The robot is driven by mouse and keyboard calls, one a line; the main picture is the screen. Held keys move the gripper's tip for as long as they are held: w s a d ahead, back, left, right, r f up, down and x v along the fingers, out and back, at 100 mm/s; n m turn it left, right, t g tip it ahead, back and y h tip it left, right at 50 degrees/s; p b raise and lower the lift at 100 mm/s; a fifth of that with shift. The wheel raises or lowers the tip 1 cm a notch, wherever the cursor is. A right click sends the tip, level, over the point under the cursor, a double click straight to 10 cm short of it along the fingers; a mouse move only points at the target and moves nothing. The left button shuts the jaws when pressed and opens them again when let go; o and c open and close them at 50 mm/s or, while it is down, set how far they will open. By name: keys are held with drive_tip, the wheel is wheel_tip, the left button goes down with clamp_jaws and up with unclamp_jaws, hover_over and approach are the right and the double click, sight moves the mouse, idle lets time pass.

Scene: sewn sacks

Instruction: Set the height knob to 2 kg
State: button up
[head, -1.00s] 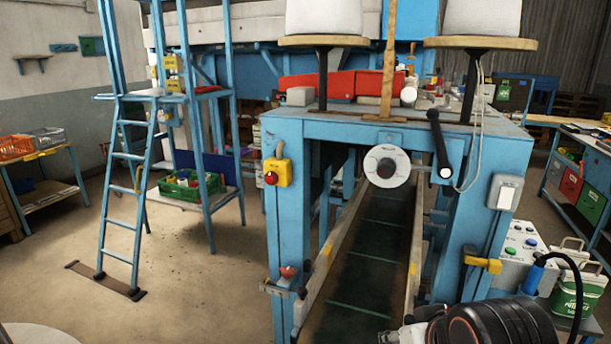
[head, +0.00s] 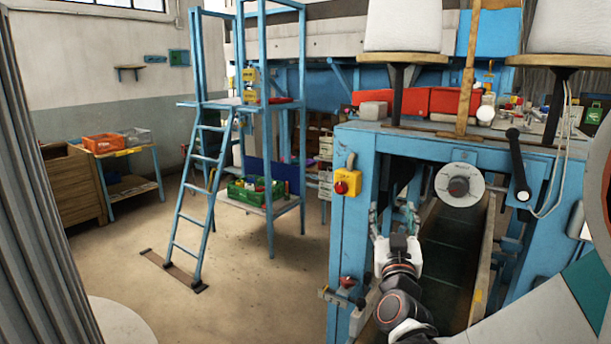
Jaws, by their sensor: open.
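The height knob is most likely the round white dial (head: 459,186) with a dark hub on the front of the blue machine (head: 420,150). Its marks are too small to read from here. My gripper (head: 396,212) is open and empty, with its fingers pointing up. In the picture it is to the left of the dial and a little lower, apart from it. My arm comes up from the bottom, in front of the conveyor opening.
A yellow box with a red button (head: 347,182) is on the machine's left post. A black crank handle (head: 518,165) hangs right of the dial. A blue ladder (head: 201,190) stands at left, with open floor before it. A grey curtain (head: 35,200) borders the left.

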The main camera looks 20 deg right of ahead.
sight(457, 191)
drive_tip(key=s+d+f+m+g+h, duration=0.2)
drive_tip(key=s+d+m+g+h, duration=0.3)
drive_tip(key=d+h, duration=0.4)
drive_tip(key=shift+t+y, duration=0.4)
drive_tip(key=x, duration=0.9)
drive_tip(key=s+d+x, duration=0.1)
drive_tip(key=x, duration=0.3)
drive_tip(key=shift+d+b, duration=0.15)
drive_tip(key=shift+b, duration=0.2)
drive_tip(key=c, duration=1.1)
